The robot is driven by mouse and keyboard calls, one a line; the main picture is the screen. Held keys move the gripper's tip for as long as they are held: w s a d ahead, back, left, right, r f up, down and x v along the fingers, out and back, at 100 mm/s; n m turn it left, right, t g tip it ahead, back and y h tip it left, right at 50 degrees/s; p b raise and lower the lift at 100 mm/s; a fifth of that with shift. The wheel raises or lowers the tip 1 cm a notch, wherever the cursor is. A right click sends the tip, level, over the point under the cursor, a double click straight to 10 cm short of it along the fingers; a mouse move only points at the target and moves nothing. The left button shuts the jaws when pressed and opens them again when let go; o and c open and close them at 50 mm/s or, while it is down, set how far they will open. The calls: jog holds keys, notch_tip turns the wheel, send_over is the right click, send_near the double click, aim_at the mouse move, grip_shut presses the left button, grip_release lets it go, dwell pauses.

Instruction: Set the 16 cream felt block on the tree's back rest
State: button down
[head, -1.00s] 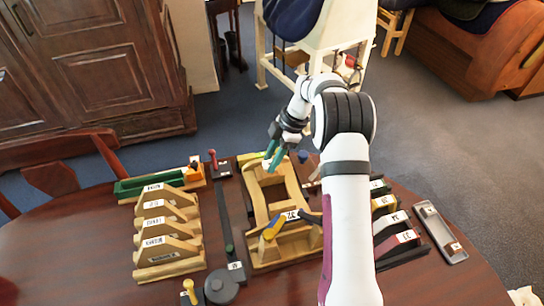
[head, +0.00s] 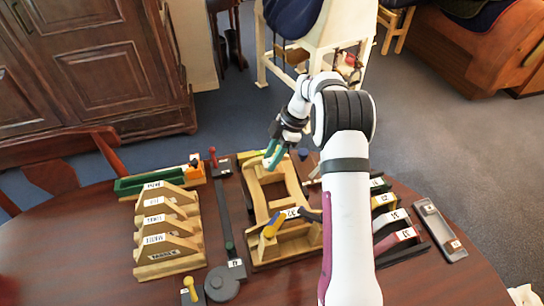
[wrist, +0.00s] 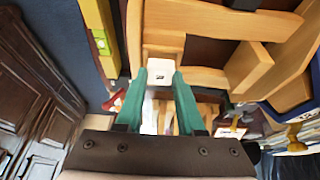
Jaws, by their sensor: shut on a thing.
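My gripper (head: 272,159) is over the far end of the wooden tree (head: 255,205), its green fingers pointing down. In the wrist view my gripper (wrist: 160,76) is shut on a small cream block (wrist: 160,70) with a dark mark on its face, too small to read surely. The block is at the tree's end bar (wrist: 205,75); I cannot tell whether it rests on the wood or is just above it. In the head view the fingers mostly hide the block. The tree's near end carries a blue-ended piece and a white number label.
A rack of labelled wooden pieces (head: 168,240) stands left of the tree. A green tray (head: 150,183) lies behind it. Labelled coloured blocks (head: 392,217) and a grey tray (head: 440,232) are at right. A dark bar tool (head: 223,215) lies close to the tree's left side.

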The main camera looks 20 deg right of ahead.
jog(key=shift+s+f, duration=0.25)
jog(key=shift+f, duration=0.4)
jog(key=c, duration=0.6)
grip_release()
jog(key=shift+w+r, duration=0.15)
jog(key=shift+r, duration=2.55)
jog(key=shift+r, duration=1.5)
